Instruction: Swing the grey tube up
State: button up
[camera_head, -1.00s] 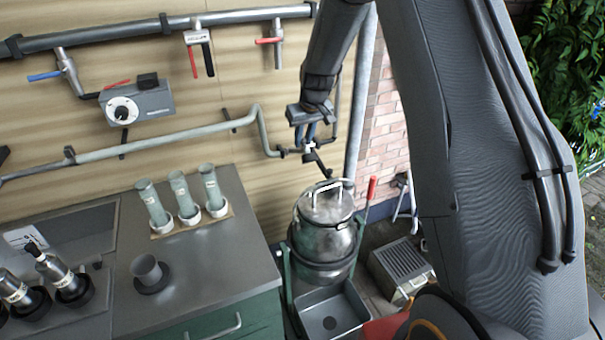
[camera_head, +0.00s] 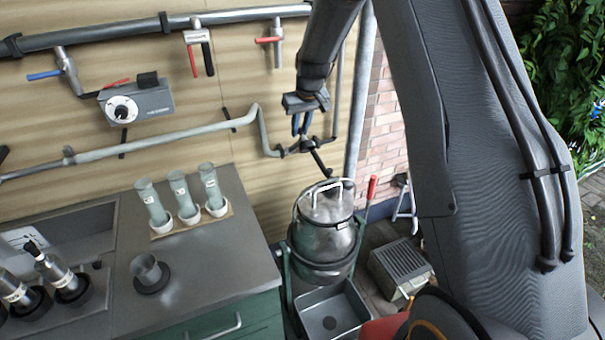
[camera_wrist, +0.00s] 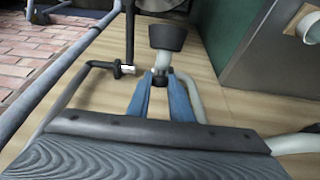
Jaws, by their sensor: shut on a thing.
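The grey tube (camera_head: 318,158) hangs at a slant from the fitting at the end of the wall pipe, its dark end low and to the right, above the steel churn. In the wrist view the tube (camera_wrist: 163,60) shows nearly end-on, with a dark cap. My gripper (camera_head: 302,132) is at the tube's upper part by the fitting. In the wrist view its blue fingers (camera_wrist: 161,80) are shut on the tube, one on each side. The exact contact is partly hidden.
The lidded churn (camera_head: 325,238) stands below in a green frame, with a grey basin (camera_head: 332,315) in front. The wall pipe (camera_head: 160,140) runs left over the counter (camera_head: 235,255), which holds three glass cylinders (camera_head: 182,198). A vertical pipe (camera_head: 361,100) stands close right of my gripper.

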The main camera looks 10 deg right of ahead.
jog(key=shift+w, duration=0.1)
jog(key=shift+w+a+r+b, duration=0.15)
jog(key=shift+w+r+b, duration=0.2)
jog(key=shift+w, duration=0.3)
jog(key=shift+w+a+r+b, duration=0.15)
jog(key=shift+w+r, duration=0.25)
jog(key=shift+w, duration=0.25)
jog(key=shift+w+a+r+b, duration=0.15)
jog(key=shift+w+b, duration=0.1)
jog(key=shift+w, duration=0.25)
jog(key=shift+w+a+r+b, duration=0.1)
jog(key=shift+w+b, duration=0.1)
jog(key=shift+w, duration=0.25)
jog(key=o, duration=0.7)
jog(key=shift+w, duration=0.15)
jog(key=shift+o, duration=0.8)
jog(key=shift+r, duration=0.1)
jog(key=shift+r, duration=0.1)
